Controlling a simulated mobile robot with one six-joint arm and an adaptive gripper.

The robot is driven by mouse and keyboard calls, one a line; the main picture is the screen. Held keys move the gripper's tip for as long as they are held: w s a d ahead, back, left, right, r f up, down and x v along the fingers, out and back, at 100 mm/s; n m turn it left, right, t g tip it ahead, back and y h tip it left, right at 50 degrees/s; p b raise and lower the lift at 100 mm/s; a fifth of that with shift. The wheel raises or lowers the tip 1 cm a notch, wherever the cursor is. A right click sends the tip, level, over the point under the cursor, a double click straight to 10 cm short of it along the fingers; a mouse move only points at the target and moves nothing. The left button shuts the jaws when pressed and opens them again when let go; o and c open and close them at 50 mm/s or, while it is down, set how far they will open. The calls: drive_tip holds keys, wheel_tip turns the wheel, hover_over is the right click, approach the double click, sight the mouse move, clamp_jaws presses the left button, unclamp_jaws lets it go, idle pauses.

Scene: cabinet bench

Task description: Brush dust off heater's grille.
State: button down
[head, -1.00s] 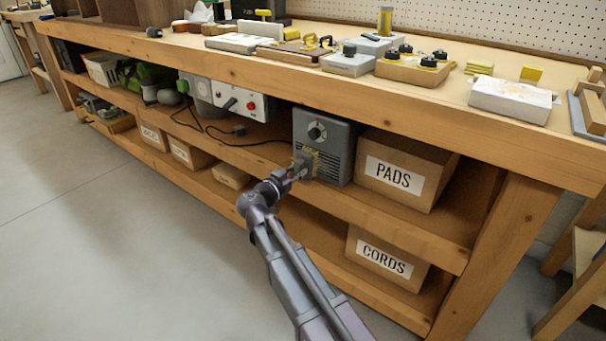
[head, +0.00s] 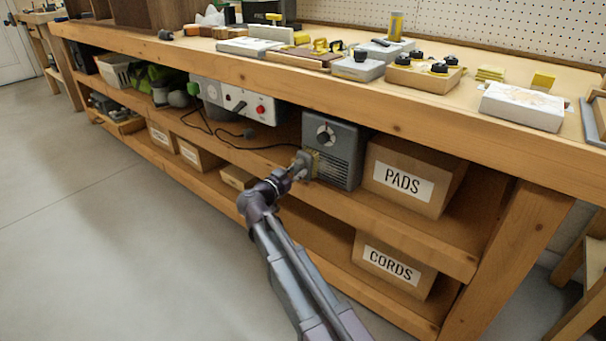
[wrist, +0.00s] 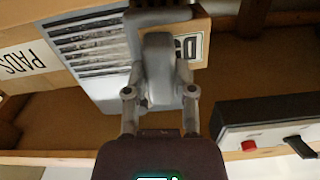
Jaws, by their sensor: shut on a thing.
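The grey heater (head: 345,141) stands on the middle shelf under the bench, with a dial above its slatted front grille (head: 345,172). The grille also shows in the wrist view (wrist: 97,50), with pale patches along its slats that look like dust. My gripper (head: 298,168) is shut on a grey-handled brush (wrist: 158,75). The brush's yellowish bristles (head: 315,160) are at the left side of the heater's front. I cannot tell whether they touch it. The brush and gripper hide the lower left of the grille.
The PADS box (head: 407,180) stands close on the heater's right. A grey unit with a red button (head: 236,101) is to the left, with a black cable on the shelf between. The benchtop overhangs the shelf. Open floor (head: 110,240) lies in front.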

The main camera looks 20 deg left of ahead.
drive_tip(key=shift+w+a, duration=0.25)
drive_tip(key=shift+a, duration=0.55)
drive_tip(key=shift+w+r, duration=0.15)
drive_tip(key=shift+r, duration=0.05)
drive_tip(key=shift+d, duration=0.2)
drive_tip(key=shift+s+d, duration=0.4)
drive_tip(key=shift+d, duration=0.35)
drive_tip(key=shift+s+d, duration=0.35)
drive_tip(key=shift+d, duration=0.35)
drive_tip(key=shift+d, duration=0.1)
drive_tip(key=shift+s+d, duration=0.25)
drive_tip(key=shift+d, duration=0.55)
drive_tip(key=shift+s+d, duration=0.25)
drive_tip(key=shift+d, duration=0.5)
